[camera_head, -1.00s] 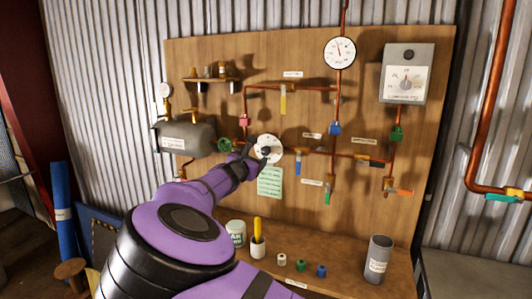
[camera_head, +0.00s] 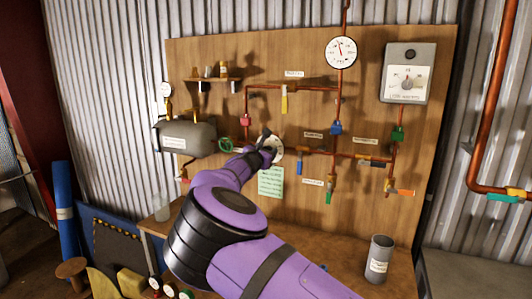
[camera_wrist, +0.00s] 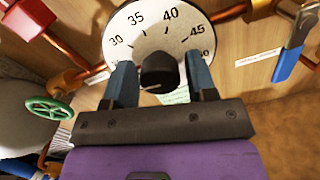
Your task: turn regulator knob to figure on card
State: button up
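The regulator's round white dial (camera_wrist: 128,30) carries printed figures from 30 through 35, 40 and 45 to 50, with a black knob (camera_wrist: 160,70) at its centre. My gripper (camera_wrist: 161,72) has one blue-grey finger on each side of the knob, with narrow gaps seeming to show, so it looks open around it. In the head view the dial (camera_head: 278,149) is partly hidden by my gripper (camera_head: 264,142). The pale green card (camera_head: 270,184) hangs just below the dial; its writing is too small to read.
Copper pipes with coloured valves surround the dial, including a green handwheel (camera_wrist: 50,108) to its left and a blue-handled valve (camera_wrist: 290,50) to its right. A grey tank (camera_head: 185,138) hangs at left. A grey cup (camera_head: 379,258) stands on the bench.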

jog(key=c, duration=0.6)
jog(key=m, duration=0.4)
jog(key=shift+m, duration=0.3)
jog(key=m, duration=0.4)
jog(key=shift+m, duration=0.3)
jog(key=o, duration=0.9)
